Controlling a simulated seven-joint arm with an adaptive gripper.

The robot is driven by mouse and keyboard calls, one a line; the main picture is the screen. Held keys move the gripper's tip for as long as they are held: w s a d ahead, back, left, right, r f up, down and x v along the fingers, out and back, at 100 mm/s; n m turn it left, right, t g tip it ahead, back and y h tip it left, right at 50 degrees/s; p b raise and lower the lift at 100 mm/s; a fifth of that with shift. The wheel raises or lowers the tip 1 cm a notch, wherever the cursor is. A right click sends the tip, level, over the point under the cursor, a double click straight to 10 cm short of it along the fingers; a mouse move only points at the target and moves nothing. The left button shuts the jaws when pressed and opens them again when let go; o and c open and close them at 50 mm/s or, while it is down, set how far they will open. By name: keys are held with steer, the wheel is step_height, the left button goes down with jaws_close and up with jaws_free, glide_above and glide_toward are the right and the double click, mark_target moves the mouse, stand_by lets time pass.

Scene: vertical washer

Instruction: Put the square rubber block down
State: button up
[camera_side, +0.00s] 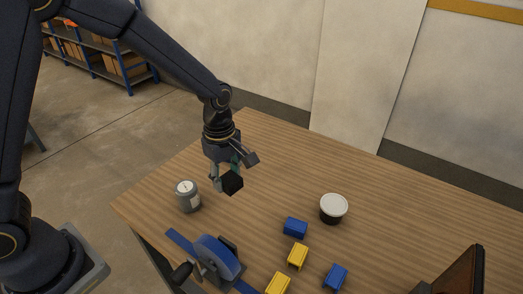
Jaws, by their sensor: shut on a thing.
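The square rubber block (232,182) is a small black cube in the side view. My gripper (227,178) is shut on it and points down over the far left part of the wooden table. The block appears to hang above the tabletop, but the height of the gap is hard to tell from this angle. The fingers partly hide the block's upper left side.
A grey canister (187,197) stands left of the block. A blue clamp-like device with a black handle (215,257) is in front. Blue (295,227) and yellow (298,256) bins and a white-lidded tub (333,208) stand to the right. The wooden table (420,225) has free room at right.

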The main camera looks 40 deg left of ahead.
steer(key=w+a+f+n, duration=0.1)
steer(key=w+f+n, duration=0.1)
steer(key=w, duration=0.2)
glide_above(269, 186)
steer(key=f, duration=0.8)
steer(key=shift+s+a+f, duration=0.1)
steer(key=shift+s+f, duration=0.15)
steer(key=shift+f, duration=0.1)
steer(key=shift+w+f, duration=0.35)
steer(key=shift+f, duration=1.55)
steer(key=o, duration=1.1)
steer(key=shift+f, duration=0.15)
steer(key=shift+o, duration=0.2)
